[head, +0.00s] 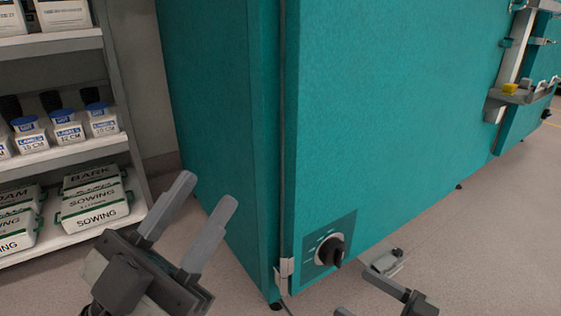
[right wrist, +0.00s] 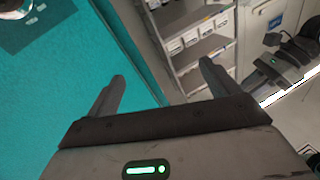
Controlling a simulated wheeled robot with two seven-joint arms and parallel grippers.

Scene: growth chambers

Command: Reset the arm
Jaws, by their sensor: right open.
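My left gripper (head: 205,190) is at the lower left of the head view, its two grey fingers apart and empty. It is in front of the left side of a teal chamber (head: 400,100), in the gap beside the shelves. My right gripper (head: 384,268) shows partly at the bottom of the head view, in front of the chamber's lower edge. In the right wrist view its fingers (right wrist: 163,75) are spread wide with nothing between them. The rest of the right arm is mostly out of the head view.
The chamber has a black dial (head: 330,250) low on its front. A shelf unit (head: 75,148) on the left holds white bottles and sowing bags (head: 92,200). A bracket with a small yellow item (head: 510,88) is at the far right. Grey floor (head: 450,230) is open on the right.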

